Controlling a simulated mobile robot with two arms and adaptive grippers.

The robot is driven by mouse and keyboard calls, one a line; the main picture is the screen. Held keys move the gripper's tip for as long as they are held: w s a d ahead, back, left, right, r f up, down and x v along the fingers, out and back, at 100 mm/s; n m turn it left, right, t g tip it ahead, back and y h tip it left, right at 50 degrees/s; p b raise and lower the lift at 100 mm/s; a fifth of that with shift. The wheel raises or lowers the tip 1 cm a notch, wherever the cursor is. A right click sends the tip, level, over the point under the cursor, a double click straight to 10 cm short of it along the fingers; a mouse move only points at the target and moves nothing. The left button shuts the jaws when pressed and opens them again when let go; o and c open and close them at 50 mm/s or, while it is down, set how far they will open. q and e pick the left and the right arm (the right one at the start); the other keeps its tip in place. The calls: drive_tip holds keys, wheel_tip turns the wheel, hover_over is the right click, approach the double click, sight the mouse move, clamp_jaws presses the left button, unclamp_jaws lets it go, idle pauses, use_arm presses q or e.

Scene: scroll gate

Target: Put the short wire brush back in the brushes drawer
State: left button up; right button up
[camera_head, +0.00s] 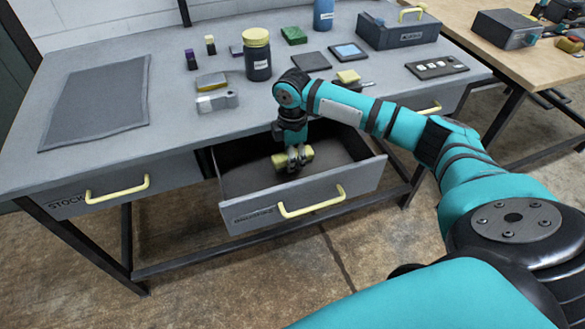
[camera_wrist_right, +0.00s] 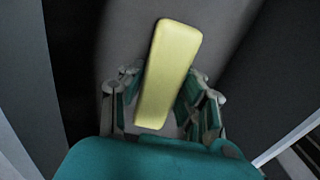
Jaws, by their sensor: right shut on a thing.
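The brushes drawer (camera_head: 250,214) is pulled open under the grey workbench, with a yellow bar handle on its labelled front. My right gripper (camera_head: 293,160) points down inside the open drawer. It is shut on the short wire brush (camera_head: 279,161), of which a pale yellow block shows on both sides of the fingers. In the wrist view the brush (camera_wrist_right: 172,60) lies lengthwise between the fingers (camera_wrist_right: 160,100), close above or on the drawer floor; I cannot tell which. Its bristles are hidden. My left gripper is not in view.
The stock drawer (camera_head: 115,190) at the left is shut. On the bench stand a dark jar with a yellow lid (camera_head: 256,55), a grey mat (camera_head: 97,100), a grey box (camera_head: 397,32) and several small blocks. The drawer's floor (camera_head: 245,178) is otherwise bare where visible.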

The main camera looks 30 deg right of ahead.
sight(293, 176)
wheel_tip(293, 176, down, 4)
drive_tip(key=shift+r+p, duration=0.2)
drive_tip(key=shift+p, duration=0.4)
drive_tip(key=shift+f, duration=0.4)
drive_tip(key=shift+f, duration=0.1)
drive_tip(key=shift+f, duration=0.15)
drive_tip(key=o, duration=1.1)
